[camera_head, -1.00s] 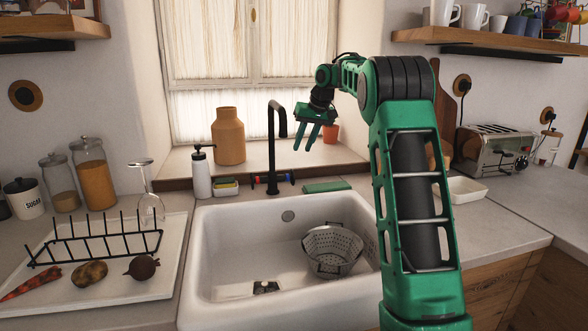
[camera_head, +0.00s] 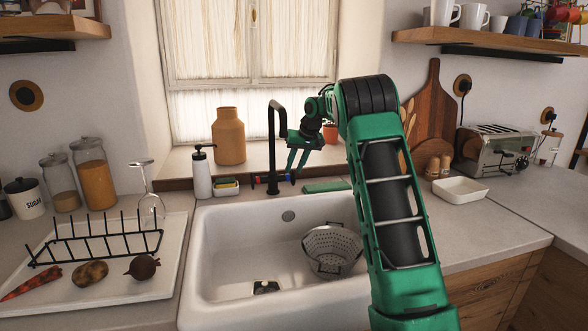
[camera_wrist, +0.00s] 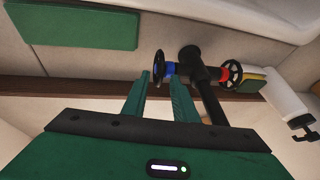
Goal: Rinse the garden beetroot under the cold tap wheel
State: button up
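The dark beetroot (camera_head: 142,268) lies on the white draining board at the left, beside a potato and a carrot. The black tap (camera_head: 271,140) stands behind the sink; no water shows from it. Its blue-marked cold wheel (camera_wrist: 159,65) and red-marked hot wheel (camera_wrist: 231,74) show in the wrist view. My gripper (camera_head: 297,166) is open and empty, pointing down just right of the tap. In the wrist view, its fingertips (camera_wrist: 160,78) are apart, with the cold wheel just beyond the gap between them. I cannot tell whether they touch it.
The white sink (camera_head: 225,240) holds a metal colander (camera_head: 332,250) at its right. A soap bottle (camera_head: 202,175) and small sponges (camera_head: 225,186) stand left of the tap. A green block (camera_head: 327,187) lies at its right. A black dish rack (camera_head: 95,246) stands on the draining board.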

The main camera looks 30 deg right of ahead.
grip_shut()
jog(key=shift+s+a+t, duration=0.2)
jog(key=shift+s+t, duration=0.05)
jog(key=shift+t, duration=0.25)
jog(key=shift+s+a+f+t+h, duration=0.1)
jog(key=shift+s+f+t+h, duration=0.1)
jog(key=shift+t, duration=0.3)
jog(key=shift+s+f+t+h, duration=0.1)
jog(key=shift+s+t+h, duration=0.1)
jog(key=shift+t, duration=0.3)
grip_release()
